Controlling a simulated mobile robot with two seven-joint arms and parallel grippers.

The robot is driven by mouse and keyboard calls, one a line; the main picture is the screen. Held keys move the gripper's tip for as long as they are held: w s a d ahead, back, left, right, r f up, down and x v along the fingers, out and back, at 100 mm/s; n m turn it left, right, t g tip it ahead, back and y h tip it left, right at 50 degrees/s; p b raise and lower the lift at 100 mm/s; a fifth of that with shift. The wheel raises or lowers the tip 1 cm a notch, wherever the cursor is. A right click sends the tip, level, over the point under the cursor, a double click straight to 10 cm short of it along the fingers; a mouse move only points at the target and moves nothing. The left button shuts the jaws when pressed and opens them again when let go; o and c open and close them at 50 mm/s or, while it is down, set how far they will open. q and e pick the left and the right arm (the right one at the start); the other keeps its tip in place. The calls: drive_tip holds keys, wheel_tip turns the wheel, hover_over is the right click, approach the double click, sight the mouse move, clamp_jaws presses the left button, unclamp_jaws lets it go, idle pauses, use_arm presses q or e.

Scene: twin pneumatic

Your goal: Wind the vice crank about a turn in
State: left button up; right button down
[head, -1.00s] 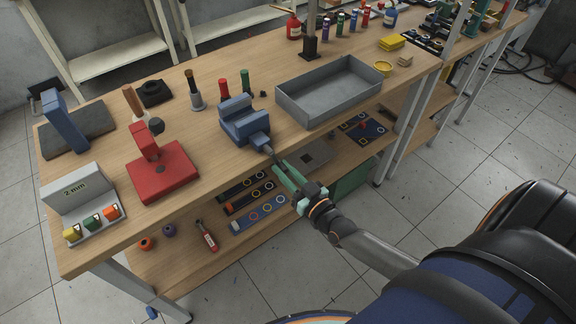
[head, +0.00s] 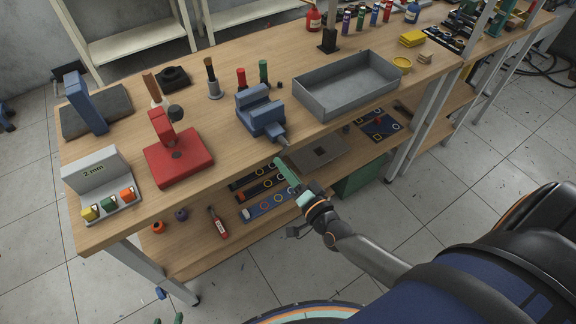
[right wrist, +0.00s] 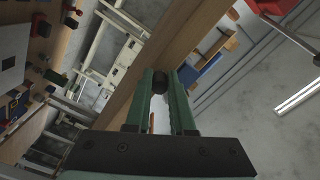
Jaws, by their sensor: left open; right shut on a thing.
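The blue vice (head: 262,112) stands at the front edge of the bench, with its grey screw end (head: 281,138) pointing out over the edge. My right gripper (head: 279,163) is just below and in front of that end, with its green fingers reaching up towards it. In the right wrist view the fingers (right wrist: 161,84) are closed on a dark round knob (right wrist: 160,81), apparently the crank's handle. The rest of the crank is hard to make out. My left gripper (head: 168,319) shows only as two separate green fingertips at the bottom edge, open and away from the bench.
A grey tray (head: 325,109) is right of the vice and a red press (head: 178,157) left of it. The lower shelf under my right gripper carries dark strips (head: 262,189) and a red-labelled tool (head: 218,223).

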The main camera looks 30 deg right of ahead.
drive_tip(key=m, duration=0.1)
drive_tip(key=r+m, duration=0.1)
drive_tip(key=m, duration=0.1)
drive_tip(key=a+m, duration=0.1)
drive_tip(key=shift+r+m, duration=0.25)
drive_tip(key=shift+m, duration=0.15)
drive_tip(key=shift+a+r+m, duration=0.15)
drive_tip(key=shift+r+m, duration=0.2)
drive_tip(key=shift+m, duration=0.6)
drive_tip(key=shift+a+r+m, duration=0.1)
drive_tip(key=shift+r+m, duration=0.2)
drive_tip(key=shift+m, duration=0.65)
drive_tip(key=shift+s, duration=0.1)
drive_tip(key=c, duration=0.8)
unclamp_jaws()
drive_tip(key=s, duration=0.8)
drive_tip(key=s+d, duration=0.1)
drive_tip(key=s, duration=0.3)
drive_tip(key=shift+s+b, duration=0.25)
drive_tip(key=shift+b, duration=0.1)
drive_tip(key=shift+a, duration=0.1)
